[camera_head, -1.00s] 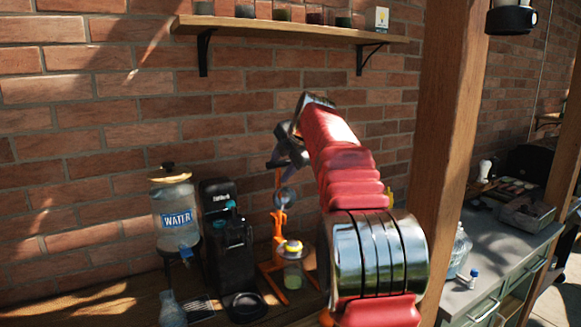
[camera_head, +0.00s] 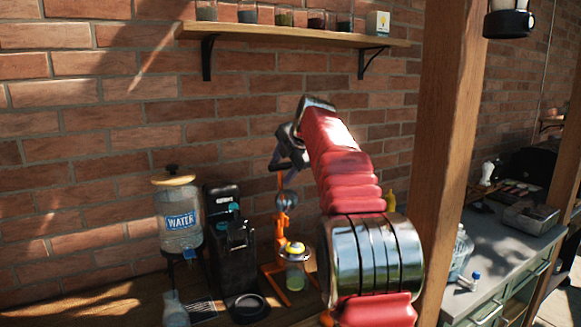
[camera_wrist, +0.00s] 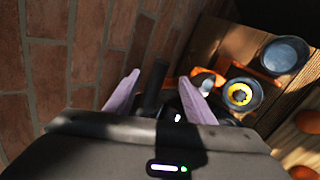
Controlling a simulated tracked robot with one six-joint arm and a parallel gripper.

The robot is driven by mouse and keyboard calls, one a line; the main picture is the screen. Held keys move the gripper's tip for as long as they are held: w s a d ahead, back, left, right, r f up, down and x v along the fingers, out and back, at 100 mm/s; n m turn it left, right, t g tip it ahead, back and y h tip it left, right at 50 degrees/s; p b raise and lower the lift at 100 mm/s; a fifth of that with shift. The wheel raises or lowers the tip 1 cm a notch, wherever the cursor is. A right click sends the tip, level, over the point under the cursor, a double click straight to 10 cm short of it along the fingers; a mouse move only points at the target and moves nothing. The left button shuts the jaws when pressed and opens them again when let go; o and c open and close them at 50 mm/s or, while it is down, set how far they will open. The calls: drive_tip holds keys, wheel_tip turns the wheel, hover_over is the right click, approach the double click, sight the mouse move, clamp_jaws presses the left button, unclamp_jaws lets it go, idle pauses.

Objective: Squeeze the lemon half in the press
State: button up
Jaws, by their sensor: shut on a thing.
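The orange press (camera_head: 281,238) stands on the wooden table against the brick wall. It also shows in the wrist view (camera_wrist: 203,74). The yellow lemon half (camera_head: 294,247) sits low in the press, above a clear glass (camera_head: 295,276); in the wrist view the lemon half (camera_wrist: 242,93) is a yellow ring with a dark centre. The round upper part of the press (camera_head: 286,201) is raised above the lemon half. My gripper (camera_head: 285,160) is above the press, shut on the dark lever handle (camera_wrist: 155,84). The handle shows between the two pale purple fingers in the wrist view.
A water dispenser (camera_head: 178,218) and a black coffee machine (camera_head: 229,245) stand left of the press. A black round dish (camera_head: 247,307) lies in front. A shelf with jars (camera_head: 290,33) hangs above. A wooden post (camera_head: 447,160) stands to the right.

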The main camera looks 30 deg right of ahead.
drive_tip(key=shift+w+a, duration=0.15)
drive_tip(key=shift+a, duration=0.1)
drive_tip(key=v, duration=1.4)
drive_tip(key=shift+d, duration=0.2)
drive_tip(key=shift+f, duration=0.15)
